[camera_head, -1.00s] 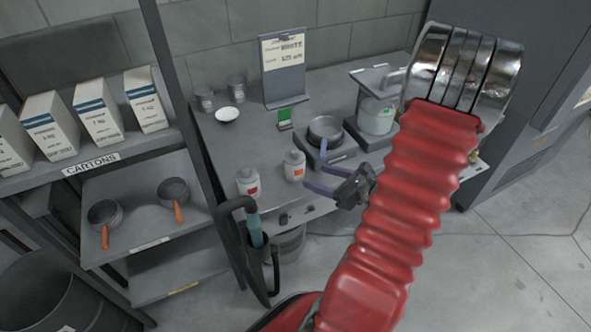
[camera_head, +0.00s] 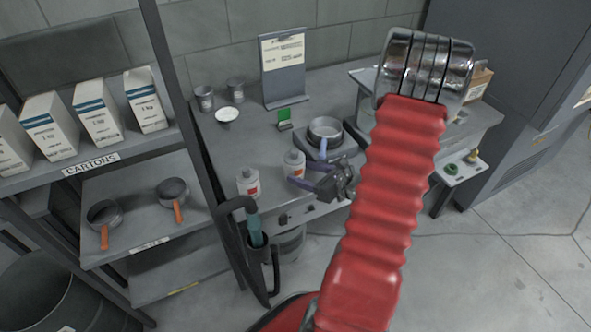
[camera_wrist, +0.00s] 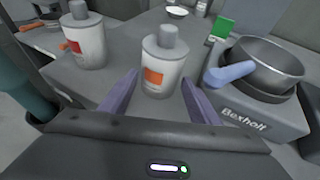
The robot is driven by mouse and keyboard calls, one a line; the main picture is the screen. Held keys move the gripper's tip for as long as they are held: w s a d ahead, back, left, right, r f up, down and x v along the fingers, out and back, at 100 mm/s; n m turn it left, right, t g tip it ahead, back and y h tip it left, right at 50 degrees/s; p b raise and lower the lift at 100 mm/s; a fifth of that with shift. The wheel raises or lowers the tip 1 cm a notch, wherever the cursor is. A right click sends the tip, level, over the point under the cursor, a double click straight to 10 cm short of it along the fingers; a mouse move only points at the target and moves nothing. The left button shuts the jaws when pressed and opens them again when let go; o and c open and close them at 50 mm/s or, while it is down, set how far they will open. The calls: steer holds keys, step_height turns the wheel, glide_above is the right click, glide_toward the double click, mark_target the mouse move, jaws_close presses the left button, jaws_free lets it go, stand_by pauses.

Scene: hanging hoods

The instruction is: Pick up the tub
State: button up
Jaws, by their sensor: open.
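A white tub with an orange label and grey lid (camera_head: 294,162) stands upright near the front edge of the grey bench. In the wrist view this tub (camera_wrist: 162,62) stands straight ahead, its lower part in line with the gap between the fingers. A similar tub with a red label (camera_head: 248,182) stands to its left, and it also shows in the wrist view (camera_wrist: 86,42). My gripper (camera_wrist: 158,86) is open and empty, its two purple fingers pointing at the orange-label tub. I cannot tell whether a finger touches it.
A pot with a blue-purple handle (camera_wrist: 262,62) sits on a grey Bexholt unit (camera_wrist: 247,122) close to the right. A black holder with a teal-handled item (camera_head: 256,232) is at the bench's front left. A sign stand (camera_head: 284,72) and white bowl (camera_head: 227,115) are farther back.

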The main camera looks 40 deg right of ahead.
mark_target(295, 171)
steer(key=shift+x, duration=2.35)
steer(key=shift+f, duration=0.15)
steer(key=shift+c, duration=0.4)
steer(key=c, duration=0.4)
steer(key=shift+r, duration=0.35)
steer(key=s, duration=0.6)
steer(key=s+d, duration=0.1)
steer(key=s, duration=1.1)
steer(key=shift+d, duration=0.35)
